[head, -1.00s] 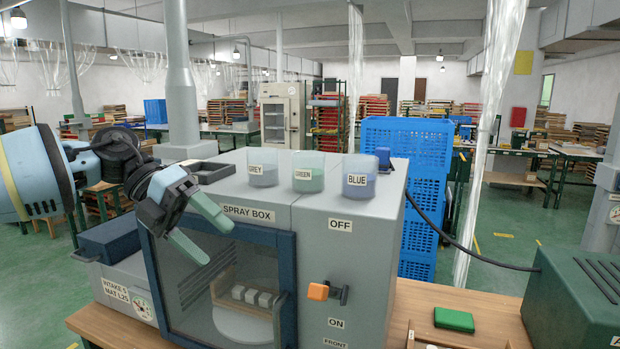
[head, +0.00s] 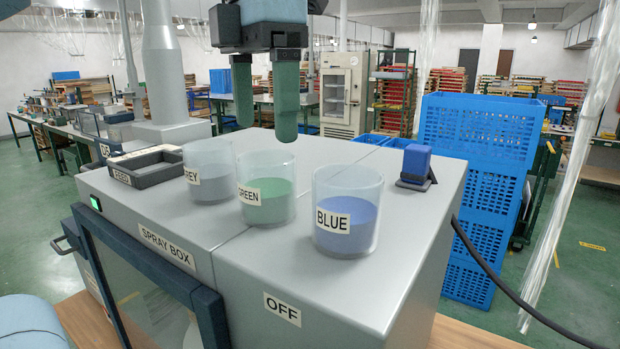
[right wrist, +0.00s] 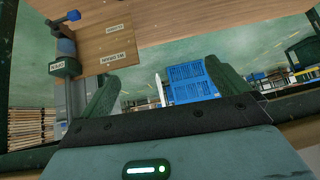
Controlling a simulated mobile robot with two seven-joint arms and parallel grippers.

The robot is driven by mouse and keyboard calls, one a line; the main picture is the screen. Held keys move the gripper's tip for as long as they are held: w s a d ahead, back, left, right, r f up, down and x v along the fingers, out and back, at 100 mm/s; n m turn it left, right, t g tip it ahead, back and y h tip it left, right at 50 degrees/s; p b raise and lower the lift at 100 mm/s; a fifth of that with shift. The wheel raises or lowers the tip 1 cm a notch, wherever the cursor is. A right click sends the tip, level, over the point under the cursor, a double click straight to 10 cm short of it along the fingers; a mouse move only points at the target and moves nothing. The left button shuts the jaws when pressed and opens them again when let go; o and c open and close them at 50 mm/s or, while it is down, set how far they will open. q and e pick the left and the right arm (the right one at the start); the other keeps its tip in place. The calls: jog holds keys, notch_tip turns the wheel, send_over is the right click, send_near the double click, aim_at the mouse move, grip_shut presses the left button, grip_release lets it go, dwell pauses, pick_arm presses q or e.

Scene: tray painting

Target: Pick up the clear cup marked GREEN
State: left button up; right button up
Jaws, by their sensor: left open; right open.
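The clear cup marked GREEN (head: 267,203) stands upright on top of the spray box, with green contents and a white label. It is between the clear cup marked GREY (head: 209,178), whose label is partly cut from view, and the clear cup marked BLUE (head: 346,218). My left gripper (head: 265,132) points down just above the GREEN cup's rim in the head view, fingers apart and empty; its exact depth over the cup is hard to tell. My right gripper (right wrist: 160,85) shows in the right wrist view, open and empty, away from the cups.
The spray box (head: 240,262) has a small dark tray (head: 150,167) at its back left and a blue block on a dark base (head: 416,165) at its back right. Blue crates (head: 478,150) are stacked beyond. A wooden table (right wrist: 140,40) shows in the right wrist view.

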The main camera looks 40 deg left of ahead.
aim_at(267, 173)
pick_arm(q)
jog(key=shift+s+f, duration=0.25)
jog(key=shift+f, duration=1.05)
jog(key=shift+d+f, duration=0.15)
jog(key=shift+f, duration=0.25)
notch_tip(267, 173, down, 3)
jog(key=shift+w+f+p, duration=0.15)
jog(key=shift+p, duration=0.25)
jog(key=shift+f, duration=0.4)
pick_arm(e)
jog(key=shift+r, duration=0.35)
jog(key=shift+s, duration=0.1)
